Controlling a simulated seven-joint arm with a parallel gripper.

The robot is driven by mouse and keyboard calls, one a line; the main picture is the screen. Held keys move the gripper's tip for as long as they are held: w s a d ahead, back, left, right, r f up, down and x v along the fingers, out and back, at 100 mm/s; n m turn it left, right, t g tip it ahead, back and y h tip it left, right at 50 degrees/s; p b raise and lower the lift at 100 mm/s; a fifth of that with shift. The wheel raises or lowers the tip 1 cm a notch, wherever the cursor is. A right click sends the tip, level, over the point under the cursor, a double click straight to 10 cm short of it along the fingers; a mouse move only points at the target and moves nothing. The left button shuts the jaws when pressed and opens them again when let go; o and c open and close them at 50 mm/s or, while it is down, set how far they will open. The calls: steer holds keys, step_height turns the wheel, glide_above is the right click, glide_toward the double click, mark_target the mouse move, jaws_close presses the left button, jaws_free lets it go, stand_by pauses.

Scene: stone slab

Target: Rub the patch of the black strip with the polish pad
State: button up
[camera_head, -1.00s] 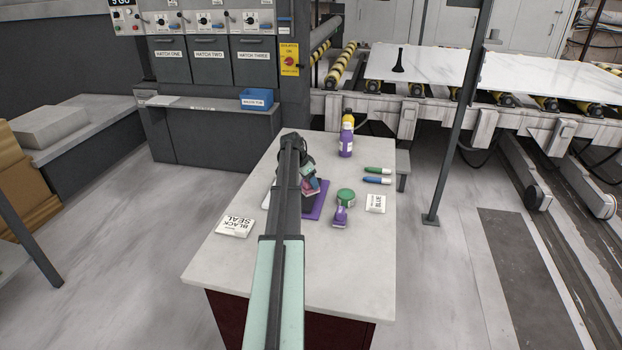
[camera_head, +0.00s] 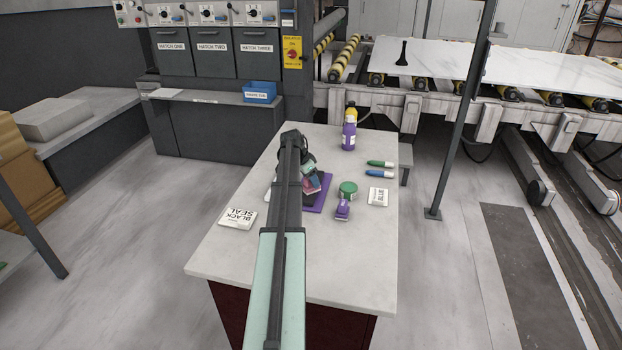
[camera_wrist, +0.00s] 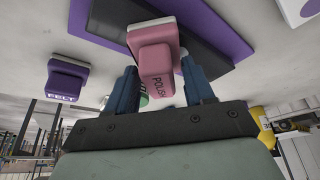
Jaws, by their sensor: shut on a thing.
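My gripper (camera_wrist: 165,88) is shut on the pink polish pad (camera_wrist: 153,48), which has POLISH printed on its side. The pad lies between the two blue fingers. In the head view the pink pad (camera_head: 312,184) shows just past the end of my arm, over the work table. The black strip (camera_wrist: 108,18) lies behind the pad in the wrist view, against a purple mat (camera_wrist: 222,28). The pad overlaps the strip in that view; I cannot tell whether they touch. I cannot make out the patch. In the head view my arm hides most of the strip.
A purple FELT pad (camera_wrist: 68,80), a green tin (camera_head: 348,188), a white BLUE packet (camera_head: 378,196), two markers (camera_head: 379,172) and a purple bottle (camera_head: 349,134) stand right of the mat. A BLACK SEAL packet (camera_head: 238,218) lies left. The table's front (camera_head: 340,265) is clear.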

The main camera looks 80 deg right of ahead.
steer(key=shift+d+r, duration=0.1)
steer(key=shift+d, duration=3.35)
steer(key=shift+a+f, duration=0.2)
steer(key=shift+a, duration=1.7)
steer(key=shift+a+f, duration=0.15)
steer(key=shift+a, duration=1.75)
steer(key=shift+d+r, duration=0.15)
steer(key=shift+r, duration=3)
steer(key=shift+r, duration=0.15)
steer(key=shift+r, duration=1.35)
